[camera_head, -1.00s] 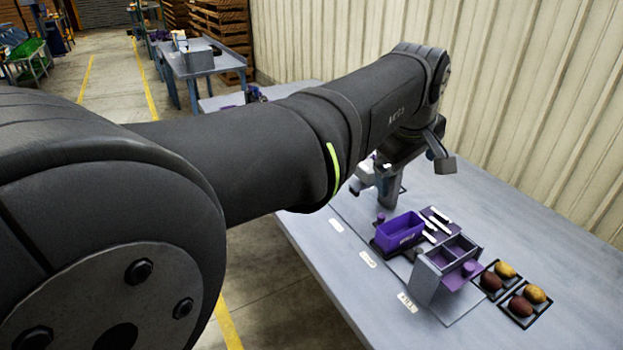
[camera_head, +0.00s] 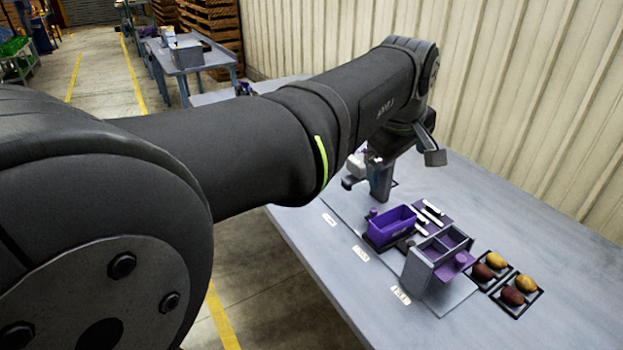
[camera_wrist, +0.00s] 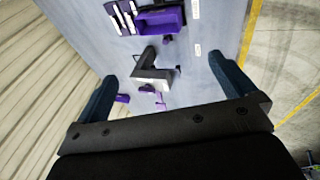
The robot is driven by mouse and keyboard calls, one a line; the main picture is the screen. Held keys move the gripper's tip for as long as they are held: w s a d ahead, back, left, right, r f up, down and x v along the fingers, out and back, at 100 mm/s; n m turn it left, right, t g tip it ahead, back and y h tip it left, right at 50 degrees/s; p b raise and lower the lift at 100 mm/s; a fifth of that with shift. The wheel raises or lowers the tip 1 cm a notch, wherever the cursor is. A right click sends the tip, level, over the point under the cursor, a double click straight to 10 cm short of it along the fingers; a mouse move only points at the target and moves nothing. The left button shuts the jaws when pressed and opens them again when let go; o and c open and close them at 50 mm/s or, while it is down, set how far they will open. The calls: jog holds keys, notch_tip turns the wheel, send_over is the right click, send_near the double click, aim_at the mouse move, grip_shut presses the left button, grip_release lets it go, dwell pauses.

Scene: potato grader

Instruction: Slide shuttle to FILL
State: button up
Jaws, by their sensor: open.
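The shuttle seems to be the purple open-topped bin (camera_head: 392,226) on a dark base, with a small purple knob at its left end. It stands left of the grey two-compartment hopper (camera_head: 426,272). The white labels are too small to read, so FILL cannot be picked out.
Light and dark potatoes sit in black-rimmed trays (camera_head: 515,297) right of the hopper. White labels (camera_head: 361,254) line the front side. White-and-dark strips (camera_head: 430,212) lie behind the bin. A grey stand (camera_wrist: 150,72) lies below my fingers. The table's right side is clear.

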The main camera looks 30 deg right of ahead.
aim_at(374, 210)
jog(key=shift+c, duration=0.2)
jog(key=shift+f, duration=0.1)
jog(key=c, duration=0.4)
jog(key=w+d+f+m, duration=0.1)
jog(key=w+f+m, duration=0.1)
jog(key=w+d+f+m, duration=0.1)
jog(key=f, duration=0.1)
jog(key=shift+w+d, duration=0.3)
jog(key=c, duration=1)
jog(key=w+d+f+m, duration=0.1)
jog(key=w+f+m, duration=0.1)
jog(key=w+d+f+m, duration=0.1)
jog(key=w+f+m, duration=0.1)
jog(key=w+d+f+m, duration=0.1)
jog(key=f+m, duration=0.1)
jog(key=f, duration=0.1)
jog(key=shift+w+d+t+y, duration=0.1)
jog(key=shift+w+t+y, duration=0.3)
jog(key=shift+c, duration=0.5)
jog(key=x, duration=1.7)
jog(key=shift+w+d+f, duration=0.1)
jog(key=shift+f, duration=0.15)
